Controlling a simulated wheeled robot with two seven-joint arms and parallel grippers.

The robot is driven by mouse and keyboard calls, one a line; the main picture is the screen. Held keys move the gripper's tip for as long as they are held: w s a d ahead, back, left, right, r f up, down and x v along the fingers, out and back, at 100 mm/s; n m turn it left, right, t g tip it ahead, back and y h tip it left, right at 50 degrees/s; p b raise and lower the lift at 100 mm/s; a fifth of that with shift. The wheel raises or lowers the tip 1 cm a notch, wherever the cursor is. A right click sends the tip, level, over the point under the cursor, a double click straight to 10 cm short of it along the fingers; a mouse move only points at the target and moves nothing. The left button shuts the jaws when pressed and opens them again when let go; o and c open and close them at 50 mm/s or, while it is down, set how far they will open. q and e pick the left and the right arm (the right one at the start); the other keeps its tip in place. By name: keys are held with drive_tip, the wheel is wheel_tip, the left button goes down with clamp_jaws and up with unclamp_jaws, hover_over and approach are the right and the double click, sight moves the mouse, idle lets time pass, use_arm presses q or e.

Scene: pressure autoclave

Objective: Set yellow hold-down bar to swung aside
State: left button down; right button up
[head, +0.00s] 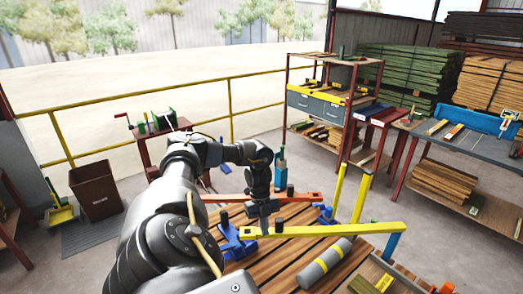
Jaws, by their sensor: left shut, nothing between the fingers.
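The yellow hold-down bar (335,229) runs level across the slatted wooden table top, from a blue post (391,246) at its right to its left end by my gripper. A dark knob stands on the bar close to its left end. My left gripper (265,226) points down at that left end, beside the knob. Its fingers are shut with nothing between them; whether they touch the bar I cannot tell. My right gripper is out of view.
An orange-red bar (295,198) lies behind the yellow one. Blue clamp-like parts (236,243) sit at the bar's left end. Yellow uprights (361,199) stand behind the bar. A shelf rack (340,110) and workbench (465,145) stand behind; a brown bin (97,189) is at left.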

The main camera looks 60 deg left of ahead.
use_arm(q)
drive_tip(key=v, duration=0.2)
drive_tip(key=p+v, duration=0.1)
drive_tip(key=v, duration=0.2)
drive_tip(key=shift+w, duration=0.2)
drive_tip(key=shift+d, duration=0.1)
idle(0.5)
